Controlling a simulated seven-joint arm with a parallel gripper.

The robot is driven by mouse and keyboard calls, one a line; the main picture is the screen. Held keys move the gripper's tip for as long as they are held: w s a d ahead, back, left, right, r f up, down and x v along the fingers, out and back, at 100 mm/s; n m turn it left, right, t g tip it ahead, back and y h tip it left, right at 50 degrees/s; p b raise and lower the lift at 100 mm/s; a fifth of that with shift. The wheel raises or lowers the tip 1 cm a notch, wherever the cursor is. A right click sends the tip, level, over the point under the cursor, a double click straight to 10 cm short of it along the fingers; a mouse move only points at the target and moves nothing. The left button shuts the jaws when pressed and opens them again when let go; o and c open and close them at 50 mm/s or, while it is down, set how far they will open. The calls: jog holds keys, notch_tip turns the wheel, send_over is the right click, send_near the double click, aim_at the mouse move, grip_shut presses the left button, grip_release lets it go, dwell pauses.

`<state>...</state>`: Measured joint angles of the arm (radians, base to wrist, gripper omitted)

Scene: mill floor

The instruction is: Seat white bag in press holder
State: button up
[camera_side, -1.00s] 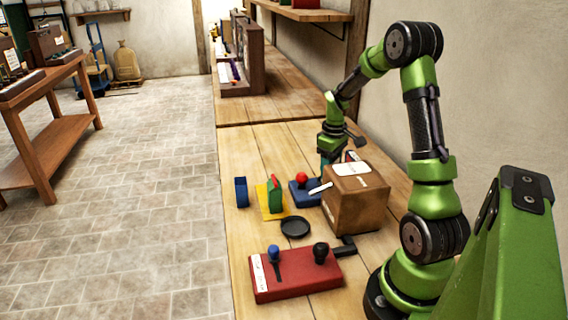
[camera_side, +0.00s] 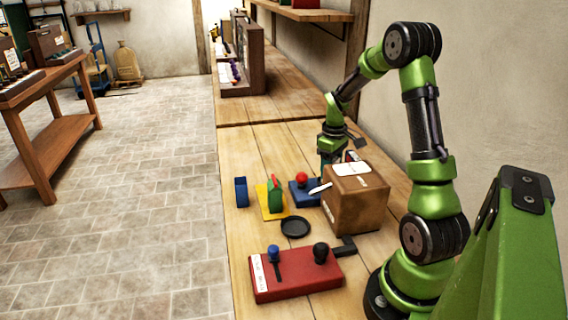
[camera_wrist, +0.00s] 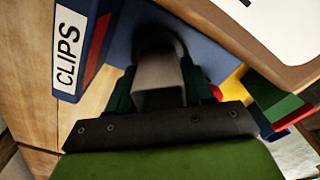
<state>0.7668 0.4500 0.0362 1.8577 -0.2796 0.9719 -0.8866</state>
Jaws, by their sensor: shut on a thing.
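My gripper (camera_wrist: 158,88) points down behind the brown box in the side view (camera_side: 328,158), where the box hides part of its fingers. In the wrist view its dark green fingers are shut on a pale grey-white piece, which I take as the white bag (camera_wrist: 157,72). The piece's far end is in shadow against a blue surface; I cannot tell whether it touches. A blue base with a red ball (camera_side: 302,190) stands just left of the box. A yellow base with a green and red upright (camera_side: 274,197) stands further left. I cannot tell which is the press holder.
The brown box (camera_side: 358,205) stands close in front of my gripper. A blue block labelled CLIPS (camera_wrist: 72,60) is left in the wrist view. A blue upright piece (camera_side: 241,192), a black dish (camera_side: 295,227) and a red control box (camera_side: 295,278) stand on the bench.

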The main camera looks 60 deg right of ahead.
jog(key=shift+f, duration=0.45)
jog(key=o, duration=0.8)
jog(key=shift+r, duration=0.1)
jog(key=shift+r, duration=5.45)
